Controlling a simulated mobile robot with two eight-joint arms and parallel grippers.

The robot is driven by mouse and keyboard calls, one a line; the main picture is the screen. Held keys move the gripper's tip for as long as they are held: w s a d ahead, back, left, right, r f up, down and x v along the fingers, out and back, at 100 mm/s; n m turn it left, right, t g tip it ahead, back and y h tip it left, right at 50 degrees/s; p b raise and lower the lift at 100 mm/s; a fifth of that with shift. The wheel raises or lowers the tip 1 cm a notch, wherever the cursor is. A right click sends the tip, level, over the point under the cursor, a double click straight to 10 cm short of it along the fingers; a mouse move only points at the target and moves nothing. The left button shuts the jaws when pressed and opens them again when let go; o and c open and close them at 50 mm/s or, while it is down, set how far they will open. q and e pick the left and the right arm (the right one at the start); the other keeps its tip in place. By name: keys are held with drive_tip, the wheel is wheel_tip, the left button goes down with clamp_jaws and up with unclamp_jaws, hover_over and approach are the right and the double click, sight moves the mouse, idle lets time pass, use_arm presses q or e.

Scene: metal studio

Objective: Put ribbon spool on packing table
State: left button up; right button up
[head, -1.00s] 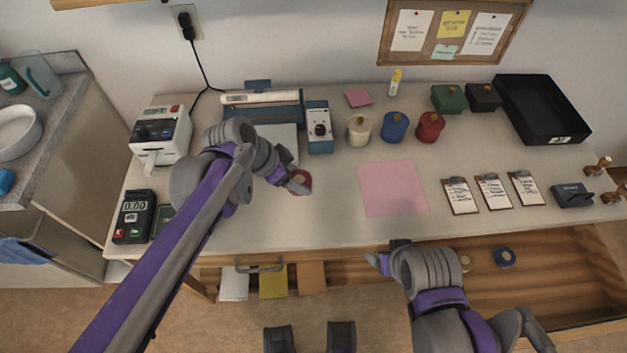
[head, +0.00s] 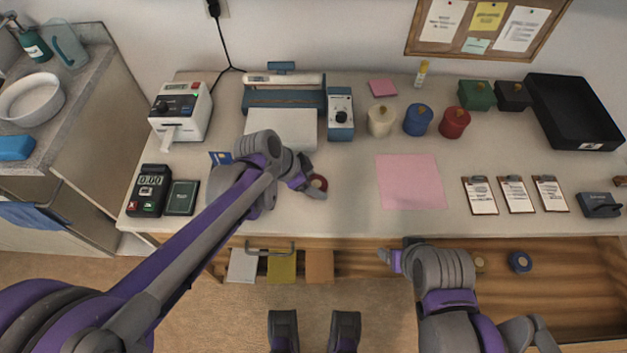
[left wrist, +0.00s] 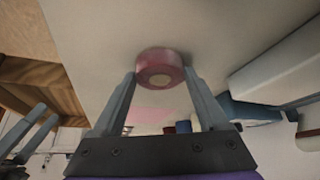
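The ribbon spool (head: 319,182) is dark red with a pale core. It is at the left-middle of the packing table (head: 340,215), near the front edge. In the left wrist view the spool (left wrist: 161,68) sits between the two fingertips of my left gripper (left wrist: 161,75), which appear to touch its sides. In the head view my left gripper (head: 316,188) partly covers it. I cannot tell whether the spool touches the tabletop. My right gripper (head: 386,257) is by the table's front edge, over the open drawer; its finger opening is not clear.
A pink sheet (head: 411,182) lies right of the spool. Clipboards (head: 480,196), lidded pots (head: 418,120) and a black tray (head: 574,112) stand farther right. A blue machine (head: 341,114) stands behind. The open drawer (head: 560,290) holds a blue roll (head: 520,262).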

use_arm(q)
drive_tip(key=o, duration=0.3)
drive_tip(key=shift+r, duration=0.25)
drive_tip(key=p+v, duration=0.2)
drive_tip(key=v, duration=1)
drive_tip(key=s+a+f+n+t+y, duration=0.2)
drive_tip(key=s+a+f+n+y, duration=0.3)
drive_tip(key=s+a+n, duration=0.6)
drive_tip(key=s+f+n, duration=0.1)
drive_tip(key=s+f, duration=0.1)
drive_tip(key=s, duration=0.2)
drive_tip(key=shift+a+f+n, duration=0.25)
drive_tip(key=shift+n, duration=0.15)
